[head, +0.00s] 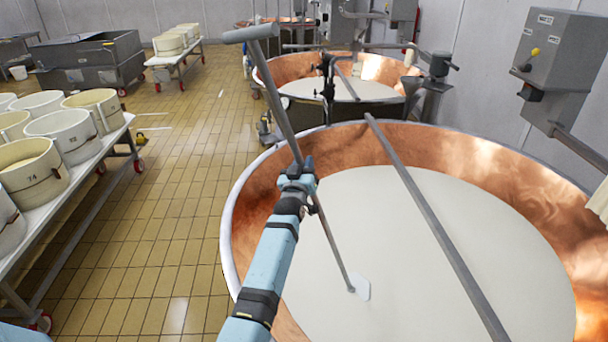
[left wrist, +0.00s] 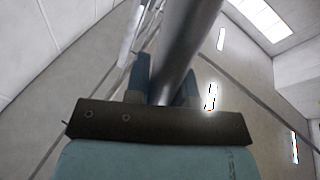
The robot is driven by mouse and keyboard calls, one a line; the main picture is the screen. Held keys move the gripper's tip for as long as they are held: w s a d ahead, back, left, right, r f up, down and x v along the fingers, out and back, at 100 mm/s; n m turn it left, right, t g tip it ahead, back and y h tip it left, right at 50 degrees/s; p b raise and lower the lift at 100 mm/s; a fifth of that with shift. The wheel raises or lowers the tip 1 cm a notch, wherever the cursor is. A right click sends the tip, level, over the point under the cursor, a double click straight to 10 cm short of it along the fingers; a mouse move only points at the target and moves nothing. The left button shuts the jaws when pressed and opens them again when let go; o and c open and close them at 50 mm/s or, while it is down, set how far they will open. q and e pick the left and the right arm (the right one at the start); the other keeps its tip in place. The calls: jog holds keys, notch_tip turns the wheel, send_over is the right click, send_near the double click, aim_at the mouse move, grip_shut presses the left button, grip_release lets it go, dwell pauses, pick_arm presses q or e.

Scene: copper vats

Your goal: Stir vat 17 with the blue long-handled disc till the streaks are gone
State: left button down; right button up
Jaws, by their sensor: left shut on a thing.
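The near copper vat (head: 252,190) is full of smooth, creamy white liquid (head: 440,240); I see no clear streaks, and I cannot read a number 17 on it. My left gripper (head: 298,172) is over the vat's left side, shut on the grey shaft of the long-handled disc (head: 280,105). The tool leans, its T-shaped grip (head: 250,33) up at the left. Its pale, bluish-white disc (head: 361,287) shows at the liquid's surface. In the left wrist view the shaft (left wrist: 185,40) passes between the fingers (left wrist: 163,85). My right gripper is not in view.
A grey bar (head: 425,210) spans the near vat, right of the tool. A second copper vat (head: 290,70) stands behind. A control box (head: 560,65) is on the right wall. White tubs (head: 68,135) stand on a table at left; tiled floor (head: 165,210) lies between.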

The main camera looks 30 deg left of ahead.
pick_arm(q)
notch_tip(320, 180, up, 35)
jog(key=shift+f, duration=0.2)
dwell(0.6)
jog(key=shift+f, duration=0.1)
dwell(0.9)
